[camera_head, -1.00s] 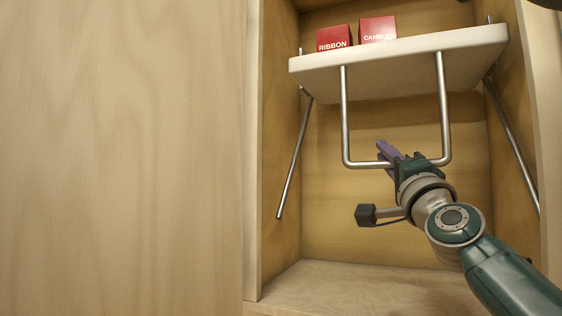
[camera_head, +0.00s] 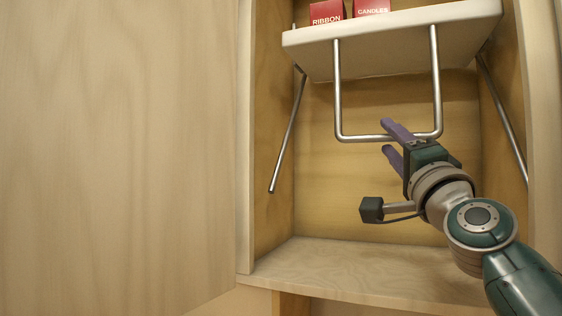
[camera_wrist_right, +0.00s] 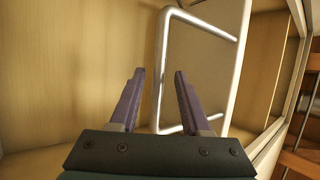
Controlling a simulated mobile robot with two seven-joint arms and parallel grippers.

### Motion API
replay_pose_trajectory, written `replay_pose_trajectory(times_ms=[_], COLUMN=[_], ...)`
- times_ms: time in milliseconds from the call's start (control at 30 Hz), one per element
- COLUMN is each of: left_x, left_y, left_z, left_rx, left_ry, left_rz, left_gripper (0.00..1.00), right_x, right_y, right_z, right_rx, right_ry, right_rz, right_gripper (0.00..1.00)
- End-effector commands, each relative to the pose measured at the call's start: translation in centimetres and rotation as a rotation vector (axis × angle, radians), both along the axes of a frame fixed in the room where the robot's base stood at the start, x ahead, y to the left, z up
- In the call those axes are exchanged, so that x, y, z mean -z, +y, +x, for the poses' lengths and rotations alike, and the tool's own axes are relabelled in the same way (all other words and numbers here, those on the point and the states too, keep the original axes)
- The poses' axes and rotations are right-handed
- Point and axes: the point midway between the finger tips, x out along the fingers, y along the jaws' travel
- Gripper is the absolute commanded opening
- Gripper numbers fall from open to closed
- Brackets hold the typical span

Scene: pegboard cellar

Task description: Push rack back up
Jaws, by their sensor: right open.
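The rack (camera_head: 400,52) is a thick white shelf inside a wooden cabinet, with a U-shaped metal handle (camera_head: 337,95) hanging below it. My right gripper (camera_head: 388,139) is at the handle's bottom bar, right of its middle, with its two purple fingers apart. In the right wrist view, the handle's crossbar (camera_wrist_right: 160,70) appears between the open fingers (camera_wrist_right: 158,74); I cannot tell whether either finger touches it. The gripper holds nothing. My left gripper is out of view.
Two red boxes, labelled RIBBON (camera_head: 326,14) and CANDLES (camera_head: 372,7), stand on the rack. Slanted metal rods flank it, one at left (camera_head: 287,135) and one at right (camera_head: 503,120). The cabinet floor (camera_head: 350,268) is bare. A wooden panel (camera_head: 115,150) fills the left.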

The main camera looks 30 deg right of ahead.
Motion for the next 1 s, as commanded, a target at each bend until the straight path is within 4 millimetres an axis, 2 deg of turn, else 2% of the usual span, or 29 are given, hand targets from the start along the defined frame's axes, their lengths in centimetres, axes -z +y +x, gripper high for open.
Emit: replay_pose_trajectory(times_ms=[67, 300, 833, 933, 1000], left_x=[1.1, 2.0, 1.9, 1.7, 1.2], left_y=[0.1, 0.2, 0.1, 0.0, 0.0], left_z=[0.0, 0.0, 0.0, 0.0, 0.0], left_rx=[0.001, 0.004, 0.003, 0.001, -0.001], left_ry=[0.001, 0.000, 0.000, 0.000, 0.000], left_rz=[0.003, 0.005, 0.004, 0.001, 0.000], left_gripper=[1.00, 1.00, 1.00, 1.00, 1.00], right_x=[1.3, 2.3, 2.2, 2.8, 4.2], right_y=[0.5, 1.4, 1.5, 2.8, 5.1], right_z=[-1.2, -3.2, -3.4, -2.9, -2.3], right_rx=[0.000, 0.000, -0.001, -0.027, -0.073], right_ry=[0.000, 0.001, 0.003, 0.058, 0.161], right_rz=[0.002, 0.001, -0.002, -0.050, -0.140], right_gripper=[0.47, 0.47, 0.47, 0.47, 0.47])
